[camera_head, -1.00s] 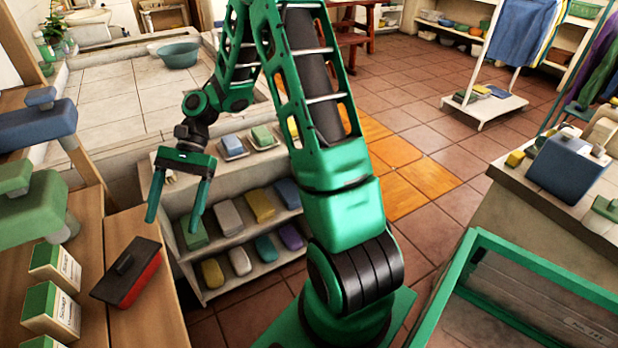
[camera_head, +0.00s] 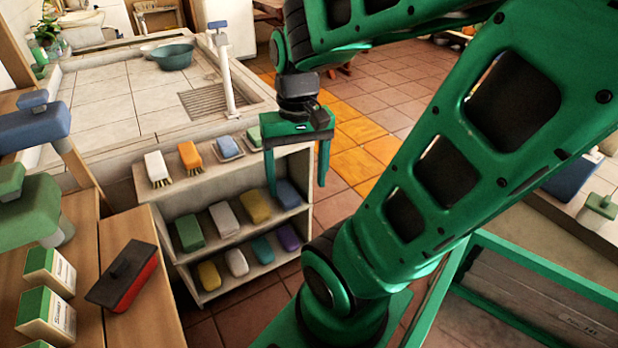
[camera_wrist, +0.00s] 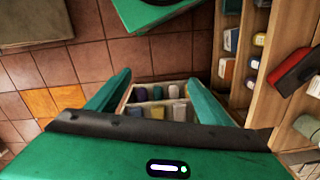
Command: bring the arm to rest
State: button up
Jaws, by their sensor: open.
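My gripper (camera_head: 297,178) hangs with its fingers pointing down, in front of the right end of the low shelf unit (camera_head: 165,222) in the head view. Its fingers are apart and nothing is between them. In the wrist view my gripper (camera_wrist: 155,92) shows two spread green fingers, with the shelf unit and its contents seen beyond them. My arm crosses the right half of the head view and hides part of the floor and the right-hand counter.
Brushes (camera_head: 190,156) and soap dishes (camera_head: 228,148) stand on the shelf top. A red-and-black block (camera_head: 125,275) lies on the left wooden counter. A green-framed crate (camera_head: 540,265) is at lower right. Tiled floor (camera_head: 340,205) is clear beyond the gripper.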

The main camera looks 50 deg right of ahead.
jog(key=shift+s+d+r, duration=0.1)
jog(key=shift+s+d, duration=0.25)
jog(key=shift+s, duration=0.45)
jog(key=shift+s+d, duration=0.35)
jog(key=shift+s, duration=0.4)
